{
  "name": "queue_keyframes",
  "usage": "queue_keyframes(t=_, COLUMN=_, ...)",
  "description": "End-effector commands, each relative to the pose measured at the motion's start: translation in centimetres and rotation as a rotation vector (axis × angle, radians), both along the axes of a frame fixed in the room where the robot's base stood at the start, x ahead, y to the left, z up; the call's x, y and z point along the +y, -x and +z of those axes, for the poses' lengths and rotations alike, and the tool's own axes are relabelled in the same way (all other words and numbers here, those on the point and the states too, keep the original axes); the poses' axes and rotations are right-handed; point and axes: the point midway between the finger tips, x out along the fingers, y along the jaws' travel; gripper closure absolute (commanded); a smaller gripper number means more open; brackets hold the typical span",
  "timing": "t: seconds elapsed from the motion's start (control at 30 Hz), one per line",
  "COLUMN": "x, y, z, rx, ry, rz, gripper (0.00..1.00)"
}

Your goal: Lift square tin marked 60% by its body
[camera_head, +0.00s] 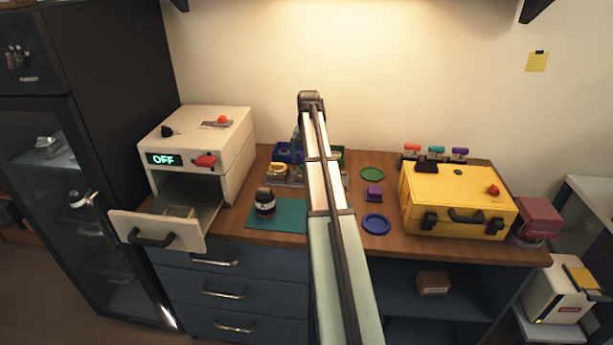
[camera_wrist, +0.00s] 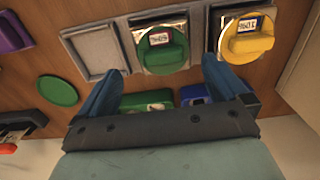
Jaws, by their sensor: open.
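The square tin (camera_wrist: 162,47) has a silver body and a round green top with a raised grip. Its small white label is upside down in the wrist view and appears to read 60%. It sits in a square grey recess. My gripper (camera_wrist: 157,72) is open, with its two blue fingers apart and nothing between them. The fingertips are just short of the tin, one towards each side; contact cannot be told. In the head view my arm hides the gripper and this tin.
A yellow-topped square tin (camera_wrist: 248,38) stands close on the right, near the right finger. An empty grey recess (camera_wrist: 97,52) is on the left. Blue (camera_head: 284,153) and green bins stand at the back. A dark jar (camera_head: 265,203) and yellow case (camera_head: 455,202) flank my arm.

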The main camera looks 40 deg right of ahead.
Motion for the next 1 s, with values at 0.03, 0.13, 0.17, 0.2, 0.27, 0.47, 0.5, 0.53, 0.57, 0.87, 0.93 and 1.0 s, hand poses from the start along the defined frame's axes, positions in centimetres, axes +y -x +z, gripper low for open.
queue_keyframes(t=0.03, x=0.1, y=-0.1, z=-0.5, rx=0.001, ry=-0.001, rz=0.0, gripper=0.0)
queue_keyframes(t=0.13, x=0.2, y=-0.3, z=-1.6, rx=0.001, ry=-0.001, rz=0.001, gripper=0.0)
queue_keyframes(t=0.17, x=0.2, y=-0.4, z=-2.0, rx=0.001, ry=-0.001, rz=0.001, gripper=0.0)
queue_keyframes(t=0.2, x=0.3, y=-0.5, z=-2.6, rx=0.001, ry=-0.001, rz=0.001, gripper=0.0)
queue_keyframes(t=0.27, x=0.3, y=-0.5, z=-3.4, rx=0.001, ry=-0.001, rz=0.0, gripper=0.0)
queue_keyframes(t=0.47, x=0.3, y=-0.5, z=-4.7, rx=0.0, ry=0.0, rz=0.0, gripper=0.0)
queue_keyframes(t=0.5, x=0.3, y=-0.5, z=-4.7, rx=0.0, ry=0.0, rz=0.0, gripper=0.0)
queue_keyframes(t=0.53, x=0.3, y=-0.5, z=-4.7, rx=0.0, ry=0.0, rz=0.0, gripper=0.0)
queue_keyframes(t=0.57, x=0.3, y=-0.5, z=-4.7, rx=0.0, ry=0.0, rz=0.0, gripper=0.0)
queue_keyframes(t=0.87, x=0.3, y=-0.5, z=-4.7, rx=0.0, ry=0.0, rz=0.0, gripper=0.22)
queue_keyframes(t=0.93, x=0.3, y=-0.5, z=-4.7, rx=0.0, ry=0.0, rz=0.0, gripper=0.29)
queue_keyframes(t=1.0, x=0.3, y=-0.5, z=-4.7, rx=0.0, ry=0.0, rz=0.0, gripper=0.35)
